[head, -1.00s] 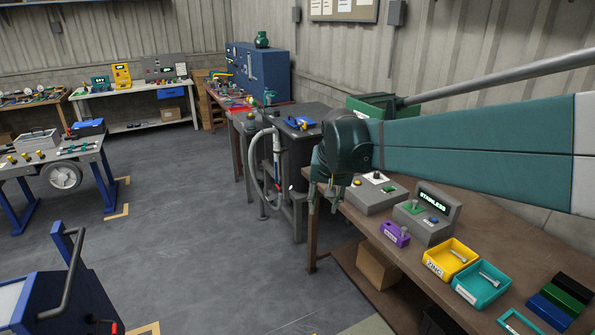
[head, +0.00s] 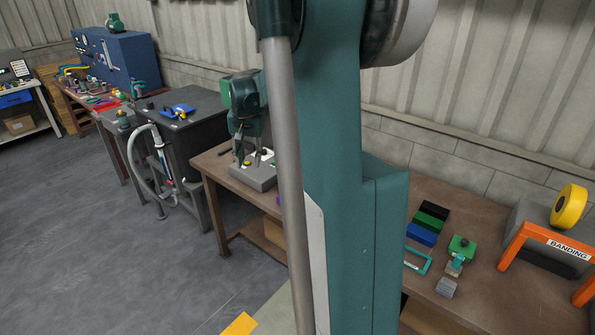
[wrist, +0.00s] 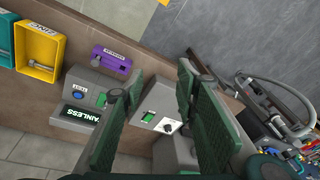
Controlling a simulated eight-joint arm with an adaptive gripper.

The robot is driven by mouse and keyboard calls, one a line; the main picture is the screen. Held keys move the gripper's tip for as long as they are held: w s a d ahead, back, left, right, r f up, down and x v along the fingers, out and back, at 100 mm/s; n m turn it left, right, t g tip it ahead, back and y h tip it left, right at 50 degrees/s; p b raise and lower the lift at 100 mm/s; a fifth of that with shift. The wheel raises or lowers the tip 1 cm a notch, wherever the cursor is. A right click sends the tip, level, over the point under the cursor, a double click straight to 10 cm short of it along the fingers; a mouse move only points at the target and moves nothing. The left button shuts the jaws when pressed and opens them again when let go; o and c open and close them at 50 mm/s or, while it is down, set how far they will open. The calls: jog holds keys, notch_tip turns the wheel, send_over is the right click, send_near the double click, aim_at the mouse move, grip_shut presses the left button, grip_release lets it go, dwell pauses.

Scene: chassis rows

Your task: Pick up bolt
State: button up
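In the wrist view a bolt (wrist: 40,62) lies in the yellow tray (wrist: 57,70) labelled ZINC. The teal tray (wrist: 8,22) is cut off at the left edge, with part of another bolt (wrist: 4,60) in it. A small grey piece sits at the purple block (wrist: 108,57); I cannot tell whether it is a bolt. My gripper (wrist: 160,75) has its fingers apart with nothing between them, above the bench to the right of the trays. In the head view my gripper (head: 239,153) is over the bench's far end; my arm hides the trays.
The grey unit with the STAINLESS display (wrist: 80,117) and the grey box with a green button (wrist: 150,115) stand near the fingers. In the head view, coloured blocks (head: 428,222), a green-topped device (head: 460,250) and the orange BANDING frame (head: 545,245) stand at right.

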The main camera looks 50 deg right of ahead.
jog(key=d+f+m+p, duration=0.2)
jog(key=d+f, duration=0.1)
jog(key=d, duration=0.6)
jog(key=s+d+f+m+g+p, duration=0.1)
jog(key=d+f+p, duration=0.2)
jog(key=d, duration=0.6)
jog(key=s+d+f+m+g+y+p, duration=0.1)
jog(key=d+f, duration=0.3)
jog(key=d, duration=0.5)
jog(key=shift+s+d+f+m+p, duration=0.15)
jog(key=shift+d+f+m+p, duration=0.15)
jog(key=shift+m+p, duration=0.45)
jog(key=shift+s+d+f, duration=0.15)
jog(key=shift+d+f, duration=0.1)
jog(key=shift+d, duration=0.05)
jog(key=shift+f, duration=1.3)
jog(key=shift+s+f+p, duration=0.15)
jog(key=shift+f+p, duration=0.2)
jog(key=shift+f, duration=2.25)
